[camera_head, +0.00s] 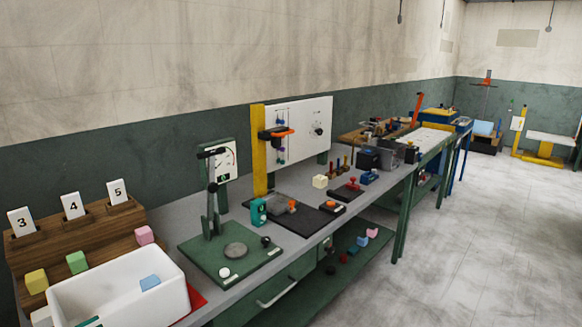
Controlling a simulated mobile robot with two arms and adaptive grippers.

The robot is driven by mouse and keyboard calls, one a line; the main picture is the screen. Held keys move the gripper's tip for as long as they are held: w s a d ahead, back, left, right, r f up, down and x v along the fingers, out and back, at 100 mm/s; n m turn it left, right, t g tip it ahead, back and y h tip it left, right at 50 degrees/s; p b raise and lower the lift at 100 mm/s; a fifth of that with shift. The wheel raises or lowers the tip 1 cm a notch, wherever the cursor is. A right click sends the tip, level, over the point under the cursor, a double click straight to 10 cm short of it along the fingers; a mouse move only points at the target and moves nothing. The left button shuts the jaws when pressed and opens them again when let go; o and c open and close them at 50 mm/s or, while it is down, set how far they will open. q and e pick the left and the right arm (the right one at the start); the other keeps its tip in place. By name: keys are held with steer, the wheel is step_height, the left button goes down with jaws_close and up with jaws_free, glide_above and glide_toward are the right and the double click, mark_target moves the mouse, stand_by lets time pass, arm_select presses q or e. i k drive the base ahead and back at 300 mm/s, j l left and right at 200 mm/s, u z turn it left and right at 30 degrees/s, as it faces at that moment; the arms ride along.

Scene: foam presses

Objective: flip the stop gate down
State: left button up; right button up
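I cannot tell for certain which part is the stop gate. A white panel (310,112) with a yellow post (259,160) stands at the back of the bench, and an orange and black part (277,133) sticks out from it. A small orange piece (292,204) sits on a dark plate (310,222) in front of the panel. Farther along, a long orange bar (417,109) stands tilted up near a white-topped fixture (420,139). Neither of my grippers shows in this view.
A green-based lever press (260,262) stands on the grey bench. A white tub (115,300) with foam blocks and wooden steps with cards 3, 4 and 5 (117,191) are at lower left. Grey floor (490,240) is open on the right.

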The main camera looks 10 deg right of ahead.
mark_target(421, 96)
steer(key=i+l+z, duration=0.85)
steer(key=i+z, duration=0.6)
steer(key=i, duration=1.7)
steer(key=i+u, duration=0.1)
steer(key=i, duration=0.45)
steer(key=i+l+u, duration=0.1)
steer(key=i, duration=0.5)
steer(key=i+l+u, duration=0.1)
steer(key=i, duration=0.45)
steer(key=i+l+u, duration=0.15)
steer(key=i+l, duration=0.15)
steer(key=i, duration=0.25)
steer(key=i+l+u, duration=0.45)
steer(key=u, duration=0.2)
steer(key=i+l+u, duration=0.25)
steer(key=u, duration=0.2)
steer(key=i+l+u, duration=0.1)
steer(key=l, duration=0.4)
steer(key=i+l, duration=0.2)
steer(key=l, duration=0.35)
steer(key=i+l+u, duration=0.15)
steer(key=l, duration=0.35)
steer(key=i+l, duration=0.1)
steer(key=l, duration=0.45)
steer(key=i+l+u, duration=0.15)
steer(key=l, duration=0.35)
